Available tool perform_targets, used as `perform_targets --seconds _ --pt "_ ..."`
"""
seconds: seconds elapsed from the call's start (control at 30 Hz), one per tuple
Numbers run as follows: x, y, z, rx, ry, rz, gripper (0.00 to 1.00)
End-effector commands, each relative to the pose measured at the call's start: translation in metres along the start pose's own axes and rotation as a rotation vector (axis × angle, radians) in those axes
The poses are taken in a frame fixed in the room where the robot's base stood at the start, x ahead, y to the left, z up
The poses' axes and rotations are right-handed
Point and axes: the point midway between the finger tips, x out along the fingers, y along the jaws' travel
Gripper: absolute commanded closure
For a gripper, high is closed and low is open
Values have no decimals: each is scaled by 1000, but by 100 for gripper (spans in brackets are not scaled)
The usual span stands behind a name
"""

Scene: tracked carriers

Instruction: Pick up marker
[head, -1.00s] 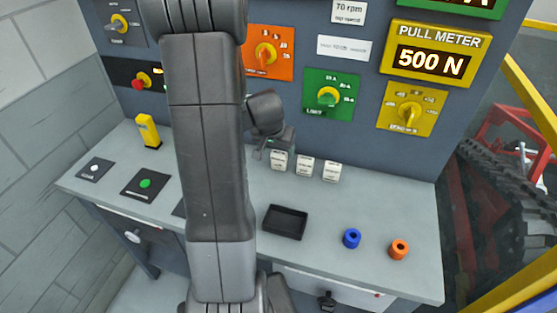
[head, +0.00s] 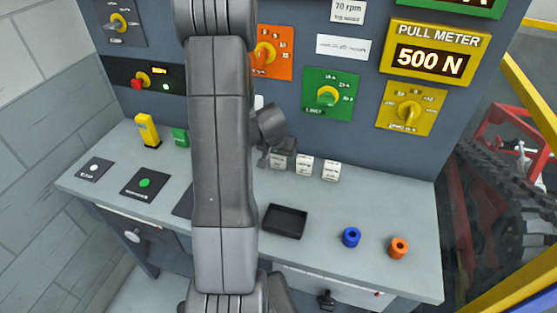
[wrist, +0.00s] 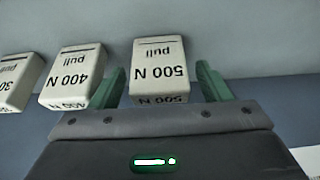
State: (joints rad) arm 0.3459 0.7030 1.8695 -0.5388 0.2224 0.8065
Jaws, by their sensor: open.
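Three white marker blocks stand in a row at the back of the grey bench. In the wrist view they read upside down: "500 N pull" (wrist: 158,66), "400 N pull" (wrist: 72,75) and a partly cut-off "30…" block (wrist: 17,84). My gripper (wrist: 160,79) is open, with one green finger on each side of the 500 N marker; a gap shows on both sides. In the head view my gripper (head: 276,154) is at the leftmost marker (head: 278,162), partly hiding it. The middle marker (head: 304,166) and right marker (head: 331,171) stand clear.
The pull meter (head: 430,62) reads 500 N on the panel behind. A black tray (head: 285,235), a blue ring (head: 351,238) and an orange ring (head: 399,248) are nearer the front edge.

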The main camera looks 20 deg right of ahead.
Motion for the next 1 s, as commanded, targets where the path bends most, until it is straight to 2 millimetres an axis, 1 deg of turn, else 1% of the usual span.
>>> perform_targets --seconds 0.03,0.07,0.1,0.17,0.2,0.23,0.27,0.47,0.57,0.67,0.87,1.0 --pt "0 0 0 0 0 0 35" --pt "0 0 0 0 0 0 41" --pt "0 0 0 0 0 0 49" --pt "0 0 0 0 0 0 60" --pt "0 0 0 0 0 0 68" --pt "0 0 0 0 0 0 74" --pt "0 0 0 0 0 0 78" --pt "0 0 0 0 0 0 78" --pt "-5 0 -2 1 1 0 78" --pt "-17 0 -8 1 4 0 78" --pt "-54 -1 -23 2 6 -3 78" --pt "-74 -1 -31 1 5 -2 78"
